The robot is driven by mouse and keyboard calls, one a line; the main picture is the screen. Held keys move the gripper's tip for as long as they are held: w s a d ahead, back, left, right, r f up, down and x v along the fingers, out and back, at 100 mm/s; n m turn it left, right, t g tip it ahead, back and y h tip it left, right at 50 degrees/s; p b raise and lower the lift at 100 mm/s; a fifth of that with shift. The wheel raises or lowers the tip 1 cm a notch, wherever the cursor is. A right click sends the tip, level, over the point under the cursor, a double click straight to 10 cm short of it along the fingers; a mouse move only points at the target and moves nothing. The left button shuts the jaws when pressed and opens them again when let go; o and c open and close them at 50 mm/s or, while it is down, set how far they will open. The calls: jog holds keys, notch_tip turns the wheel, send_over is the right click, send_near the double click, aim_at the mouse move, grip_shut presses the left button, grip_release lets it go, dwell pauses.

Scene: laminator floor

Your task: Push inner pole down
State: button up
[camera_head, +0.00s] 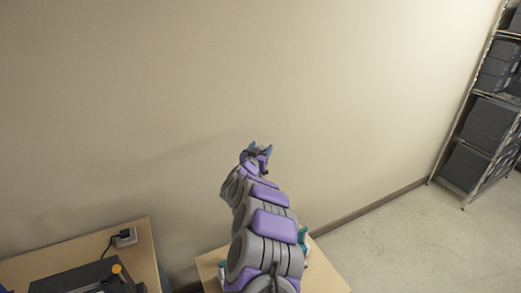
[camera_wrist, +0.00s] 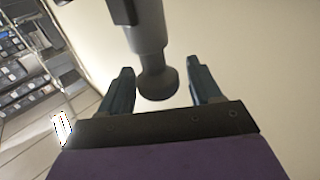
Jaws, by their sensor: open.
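In the wrist view, a grey pole (camera_wrist: 149,38) comes in from the top edge and ends in a wider, rounded grey end (camera_wrist: 157,83). A black piece (camera_wrist: 122,11) sits at its side near the top. My gripper (camera_wrist: 159,68) is open, with its dark blue fingers apart on either side of the pole's end in the picture. Gaps show on both sides, and I cannot tell the depth between them. In the head view my gripper (camera_head: 259,149) is raised in front of the wall; the pole cannot be made out there.
A wooden table (camera_head: 40,268) at lower left holds a dark device (camera_head: 85,279) with an orange knob. Another wooden top (camera_head: 325,279) lies below my arm. A metal shelf (camera_head: 468,140) with dark boxes stands at right. Bare wall and open floor (camera_head: 420,245) lie between.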

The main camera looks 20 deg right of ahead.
jog(key=shift+c, duration=0.4)
grip_shut()
notch_tip(320, 180, down, 36)
jog(key=b, duration=1.2)
jog(key=shift+s+f, duration=0.1)
jog(key=shift+f, duration=0.05)
jog(key=shift+o, duration=0.2)
grip_release()
jog(key=shift+f, duration=0.15)
jog(key=shift+o, duration=0.2)
jog(key=shift+a, duration=0.1)
